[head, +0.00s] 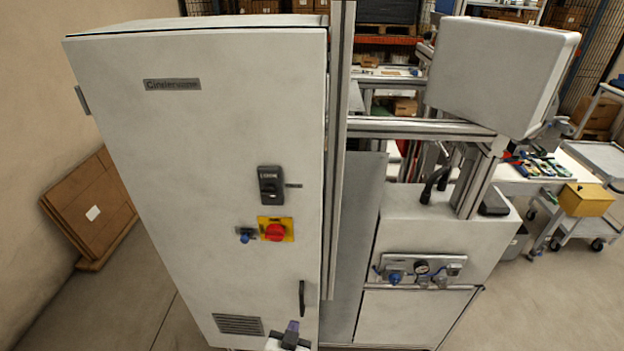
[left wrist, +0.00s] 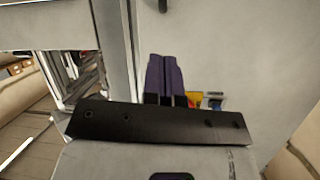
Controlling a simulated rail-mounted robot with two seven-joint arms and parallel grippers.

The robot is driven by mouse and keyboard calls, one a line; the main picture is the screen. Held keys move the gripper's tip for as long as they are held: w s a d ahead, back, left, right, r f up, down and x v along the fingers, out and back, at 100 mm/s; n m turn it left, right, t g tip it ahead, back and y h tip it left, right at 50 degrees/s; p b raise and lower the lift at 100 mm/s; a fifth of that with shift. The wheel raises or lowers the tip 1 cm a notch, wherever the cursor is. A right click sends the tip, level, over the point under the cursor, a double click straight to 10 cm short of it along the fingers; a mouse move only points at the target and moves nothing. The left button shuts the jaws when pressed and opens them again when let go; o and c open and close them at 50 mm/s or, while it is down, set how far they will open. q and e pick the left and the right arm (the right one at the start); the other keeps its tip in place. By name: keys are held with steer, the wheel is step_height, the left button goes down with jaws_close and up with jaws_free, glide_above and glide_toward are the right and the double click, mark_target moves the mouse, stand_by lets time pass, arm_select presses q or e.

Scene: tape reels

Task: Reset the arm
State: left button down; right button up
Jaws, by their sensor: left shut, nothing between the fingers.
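My left gripper (head: 292,327) shows at the bottom edge of the head view, in front of the lower part of the white cabinet (head: 215,130). Its purple fingers are together and hold nothing. In the left wrist view the purple fingers (left wrist: 165,72) stand side by side beyond a black bar, with the cabinet's pale face (left wrist: 235,55) behind them. Most of my left arm is out of the head view. My right gripper is in neither view.
The cabinet has a red rotary switch (head: 275,232) on a yellow plate, a black handle (head: 302,298) and a vent (head: 239,325). A grey machine unit (head: 420,310) stands to its right. Flat cardboard (head: 92,210) leans on the left wall.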

arm_select(q)
steer(key=s+a+r+n+g, duration=0.1)
steer(key=s+a+g, duration=0.2)
steer(key=s+a, duration=0.4)
steer(key=s+a+r+g, duration=0.25)
steer(key=s+a, duration=0.25)
steer(key=s, duration=0.4)
steer(key=s+a+f+g+y, duration=0.1)
steer(key=s+a+f+g, duration=0.2)
steer(key=s, duration=0.5)
steer(key=s+a+f+g+y, duration=0.1)
steer(key=s+a+f, duration=0.1)
steer(key=s+f, duration=0.45)
step_height(320, 180, up, 21)
steer(key=s+p, duration=0.1)
steer(key=p, duration=1.9)
steer(key=shift+s+n, duration=0.3)
steer(key=shift+s, duration=0.05)
steer(key=c, duration=1.9)
jaws_free()
